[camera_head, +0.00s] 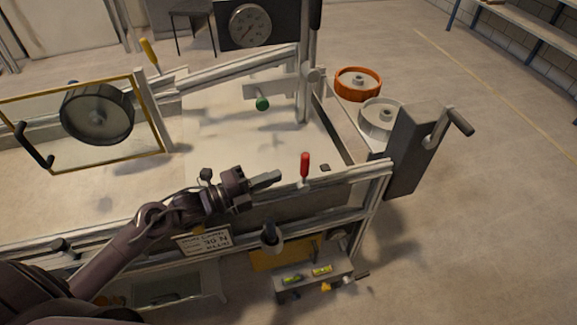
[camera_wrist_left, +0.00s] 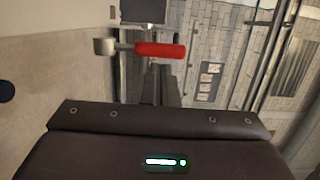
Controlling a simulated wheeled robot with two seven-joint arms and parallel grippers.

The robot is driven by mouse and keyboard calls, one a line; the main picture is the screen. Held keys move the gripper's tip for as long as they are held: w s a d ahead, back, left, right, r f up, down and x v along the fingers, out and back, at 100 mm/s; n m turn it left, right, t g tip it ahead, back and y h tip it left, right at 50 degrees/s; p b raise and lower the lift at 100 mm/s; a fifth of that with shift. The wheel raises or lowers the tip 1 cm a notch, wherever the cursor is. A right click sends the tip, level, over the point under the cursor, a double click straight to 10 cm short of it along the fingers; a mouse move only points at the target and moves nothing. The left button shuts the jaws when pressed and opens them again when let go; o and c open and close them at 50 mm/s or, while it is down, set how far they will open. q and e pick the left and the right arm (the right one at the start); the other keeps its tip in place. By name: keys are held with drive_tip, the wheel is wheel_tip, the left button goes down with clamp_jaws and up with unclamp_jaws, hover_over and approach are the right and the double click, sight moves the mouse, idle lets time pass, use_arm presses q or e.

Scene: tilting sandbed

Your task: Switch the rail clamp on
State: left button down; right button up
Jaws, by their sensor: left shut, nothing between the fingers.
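A lever with a red grip (camera_head: 305,164) stands upright on the front rail (camera_head: 345,176) of the sandbed; it looks like the rail clamp's handle. In the left wrist view the red grip (camera_wrist_left: 160,50) lies across the picture beyond my fingers, with a grey metal end at its left. My left gripper (camera_head: 272,178) is shut and empty, just left of the red grip and apart from it in the head view. Its narrow fingers (camera_wrist_left: 160,88) point towards the grip in the wrist view. My right gripper is not in view.
A grey box with a crank (camera_head: 413,150) stands at the frame's right corner. A green knob (camera_head: 262,104) hangs over the sand bed. A yellow-handled lever (camera_head: 149,53) is at the back left. A tray with small levels (camera_head: 308,288) sits below the front rail.

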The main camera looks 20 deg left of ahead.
sight(304, 172)
use_arm(q)
drive_tip(key=p+x, duration=0.1)
drive_tip(key=x, duration=0.4)
drive_tip(key=shift+p, duration=0.3)
drive_tip(key=shift+w, duration=0.1)
